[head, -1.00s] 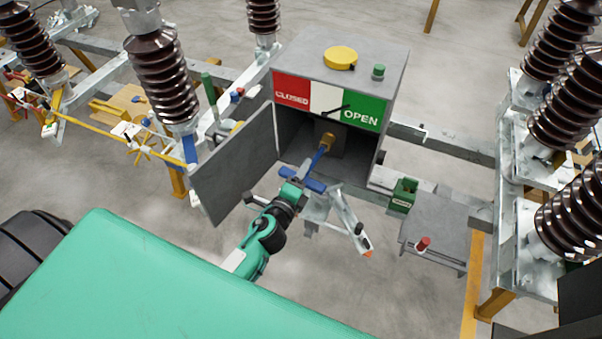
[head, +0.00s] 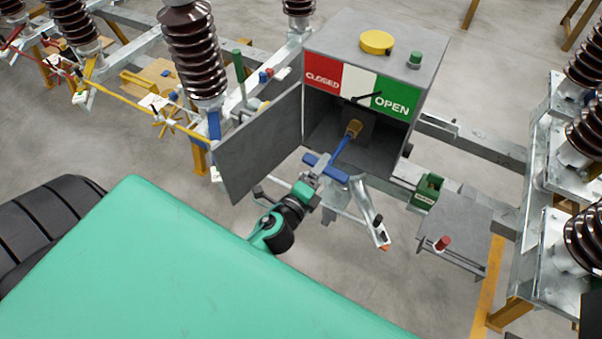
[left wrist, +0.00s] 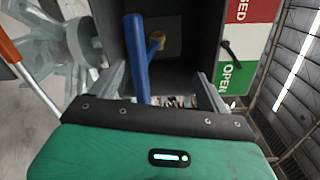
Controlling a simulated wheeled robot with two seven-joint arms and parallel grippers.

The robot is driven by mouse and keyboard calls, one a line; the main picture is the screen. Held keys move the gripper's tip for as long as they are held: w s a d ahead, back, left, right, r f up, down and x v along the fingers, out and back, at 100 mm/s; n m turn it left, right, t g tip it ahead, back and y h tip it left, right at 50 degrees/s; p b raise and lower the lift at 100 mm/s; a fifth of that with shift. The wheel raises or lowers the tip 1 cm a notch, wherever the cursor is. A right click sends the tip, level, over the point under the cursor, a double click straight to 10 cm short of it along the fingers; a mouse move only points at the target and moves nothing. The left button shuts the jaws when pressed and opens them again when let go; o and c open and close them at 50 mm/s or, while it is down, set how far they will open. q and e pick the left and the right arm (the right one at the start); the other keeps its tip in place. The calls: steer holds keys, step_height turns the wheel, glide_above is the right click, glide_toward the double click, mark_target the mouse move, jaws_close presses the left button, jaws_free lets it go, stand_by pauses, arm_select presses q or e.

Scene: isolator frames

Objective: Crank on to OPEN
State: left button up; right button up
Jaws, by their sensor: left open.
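The grey drive box (head: 428,62) stands open at the front. Its label strip has red CLOSED (head: 322,80), a white field and green OPEN (head: 391,104). A black pointer (head: 367,97) lies across the white field, one end near the green edge. The crank (head: 345,147) has a blue shaft running into a brass socket (head: 353,129) and a blue crossbar at its near end. My left gripper (head: 316,178) is at the crossbar. In the left wrist view its fingers (left wrist: 163,90) are spread, with the blue crank (left wrist: 138,58) between them, nearer the left finger. My right gripper is out of view.
The box door (head: 262,145) hangs open on the left, close to my arm. A small grey table (head: 455,238) with a red knob stands right. Brown insulators (head: 193,50) stand on both sides.

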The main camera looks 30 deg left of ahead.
arm_select(q)
steer(key=s+b, duration=0.3)
steer(key=s, duration=0.6)
steer(key=shift+r+b, duration=0.25)
steer(key=shift+b, duration=0.05)
stand_by(1.1)
steer(key=s+f+n+g+b, duration=0.1)
steer(key=s+f+n+g, duration=0.15)
steer(key=f, duration=1.05)
steer(key=s+f+n+g, duration=0.2)
steer(key=f+n+g, duration=0.1)
steer(key=f, duration=1.1)
steer(key=s+f+n+g+b, duration=0.1)
steer(key=s+f+n+g, duration=0.2)
steer(key=f, duration=1)
steer(key=s+a+f+n+g+b, duration=0.1)
steer(key=s+f+n+g, duration=0.3)
steer(key=s+f, duration=0.8)
steer(key=s+a+f+n+g+b, duration=0.1)
steer(key=s+a+f+n+g, duration=0.2)
steer(key=s+f+n, duration=0.3)
steer(key=s+f+g, duration=0.1)
steer(key=s+f, duration=0.4)
steer(key=s, duration=0.2)
steer(key=shift+a+f, duration=0.35)
steer(key=shift+a, duration=0.05)
